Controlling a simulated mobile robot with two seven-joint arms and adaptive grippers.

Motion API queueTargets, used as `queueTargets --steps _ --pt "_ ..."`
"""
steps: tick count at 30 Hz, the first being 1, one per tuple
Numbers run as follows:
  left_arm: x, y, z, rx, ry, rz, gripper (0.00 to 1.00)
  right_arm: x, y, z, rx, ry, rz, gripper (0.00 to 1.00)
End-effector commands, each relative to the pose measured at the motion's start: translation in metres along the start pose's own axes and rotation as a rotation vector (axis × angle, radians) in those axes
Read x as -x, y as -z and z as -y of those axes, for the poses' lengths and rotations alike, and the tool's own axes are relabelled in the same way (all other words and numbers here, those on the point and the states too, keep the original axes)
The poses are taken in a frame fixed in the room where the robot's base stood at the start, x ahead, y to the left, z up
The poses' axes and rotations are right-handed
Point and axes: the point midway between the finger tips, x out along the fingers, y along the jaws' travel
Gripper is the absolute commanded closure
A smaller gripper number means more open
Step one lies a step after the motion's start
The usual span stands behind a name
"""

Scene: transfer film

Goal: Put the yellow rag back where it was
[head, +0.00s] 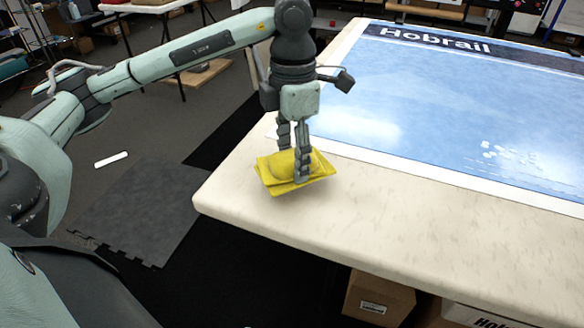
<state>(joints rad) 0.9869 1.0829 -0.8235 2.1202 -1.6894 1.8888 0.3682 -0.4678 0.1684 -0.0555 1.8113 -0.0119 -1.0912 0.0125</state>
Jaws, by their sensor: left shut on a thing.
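The yellow rag (282,181) is folded and shows at the near left corner of the pale table (390,205). My left gripper (293,164) points down from above and is shut on the rag, with its fingers around the cloth. The rag is slightly tilted. I cannot tell for certain whether its underside touches the table top. My right gripper is not in view.
A large blue printed sheet (440,110) with "Hobrail" on it covers the table behind the rag. The table's front strip is bare. Cardboard boxes (378,298) stand under the table. A grey mat (135,210) and a white strip (111,160) lie on the floor at left.

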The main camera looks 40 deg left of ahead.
Motion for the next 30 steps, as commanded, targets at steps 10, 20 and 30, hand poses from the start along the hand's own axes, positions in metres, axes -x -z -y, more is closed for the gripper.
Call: queueTargets --steps 10,20,30 --pt "-0.036 0.002 0.000 0.001 0.000 -0.002 0.74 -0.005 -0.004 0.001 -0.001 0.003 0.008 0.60" --pt "-0.039 0.001 0.000 0.000 0.000 -0.001 0.74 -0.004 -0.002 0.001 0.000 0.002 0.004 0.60" --pt "-0.038 0.001 0.000 0.000 0.000 -0.002 0.27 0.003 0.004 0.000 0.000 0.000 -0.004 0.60"
